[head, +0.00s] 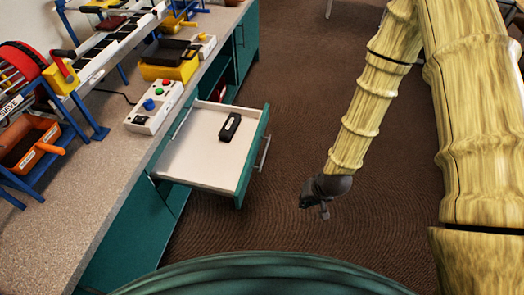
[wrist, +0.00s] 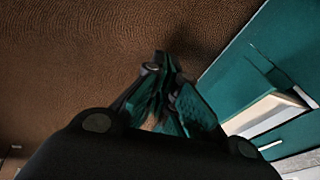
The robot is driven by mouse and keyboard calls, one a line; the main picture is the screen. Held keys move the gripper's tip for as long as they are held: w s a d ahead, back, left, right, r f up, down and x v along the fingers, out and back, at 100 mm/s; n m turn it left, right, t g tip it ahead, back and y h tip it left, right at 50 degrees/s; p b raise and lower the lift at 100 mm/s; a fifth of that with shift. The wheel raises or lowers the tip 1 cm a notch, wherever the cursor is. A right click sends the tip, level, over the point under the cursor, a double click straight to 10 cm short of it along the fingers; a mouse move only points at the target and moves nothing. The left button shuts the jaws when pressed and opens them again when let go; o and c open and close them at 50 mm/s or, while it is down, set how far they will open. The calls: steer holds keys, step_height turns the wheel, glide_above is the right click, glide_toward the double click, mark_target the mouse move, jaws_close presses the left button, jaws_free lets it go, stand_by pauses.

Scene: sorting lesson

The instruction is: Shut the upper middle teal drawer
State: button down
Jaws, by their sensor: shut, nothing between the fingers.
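The teal drawer (head: 246,166) stands pulled out from the counter front, with a pale inside and a bar handle (head: 265,153) on its face. A black object (head: 230,127) with a light label lies in it. My gripper (head: 323,209) hangs over the floor to the right of the drawer front, apart from it. In the wrist view my gripper (wrist: 165,75) has its fingers together with nothing between them. Teal cabinet fronts (wrist: 258,75) and a pale open drawer part (wrist: 265,112) show at the right of that view.
The counter (head: 85,190) carries a button box (head: 153,108), a yellow bin (head: 170,65), an orange-brown tray (head: 32,145) and a conveyor on blue legs. A red thing (head: 218,91) shows by the cabinet behind the drawer. The brown floor (head: 290,90) right of the drawer is clear.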

steer(key=w+a+r+t+y+b, duration=0.1)
steer(key=w+a+r+t+b, duration=0.2)
steer(key=w+b, duration=0.5)
steer(key=w+a+r+y+b, duration=0.1)
steer(key=w+a+r+b, duration=0.25)
steer(key=w, duration=0.85)
steer(key=b, duration=0.3)
glide_toward(257, 143)
steer(key=f, duration=0.1)
steer(key=w+f, duration=0.1)
steer(key=f, duration=0.2)
steer(key=shift+w+d+f, duration=0.1)
steer(key=shift+w+f, duration=0.1)
steer(key=shift+w, duration=0.2)
steer(key=shift+w+a, duration=0.2)
steer(key=shift+a, duration=0.55)
steer(key=shift+a+r, duration=0.1)
